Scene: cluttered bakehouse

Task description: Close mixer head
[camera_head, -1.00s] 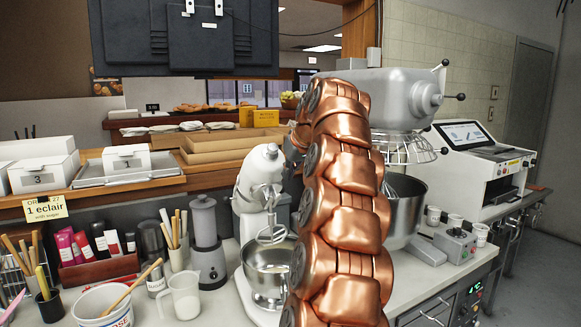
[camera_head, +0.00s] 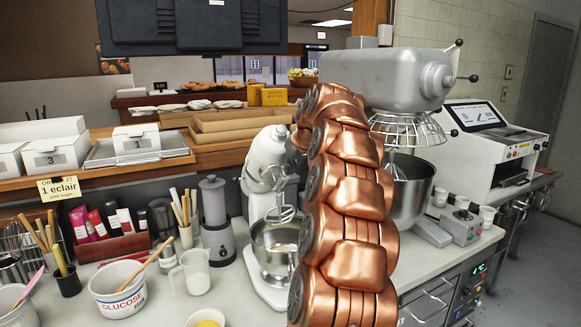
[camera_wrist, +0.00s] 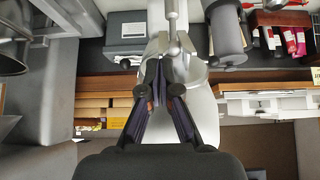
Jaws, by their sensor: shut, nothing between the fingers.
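The white stand mixer (camera_head: 264,150) stands on the counter left of my copper arm in the head view. Its head is tilted up, with the metal beater (camera_head: 283,214) hanging above the steel bowl (camera_head: 272,240). In the wrist view the pale mixer head (camera_wrist: 203,112) lies just behind and around the fingers, with a metal shaft (camera_wrist: 172,32) beyond them. My gripper (camera_wrist: 160,78) is shut and empty, close to the head; I cannot tell whether it touches. In the head view my arm hides the gripper and part of the mixer's right side.
A large grey mixer (camera_head: 390,78) stands right of my arm. A grinder (camera_head: 215,222), a milk jug (camera_head: 192,272) and a glucose tub (camera_head: 118,290) crowd the counter on the left. A shelf with boxes (camera_head: 137,138) runs behind.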

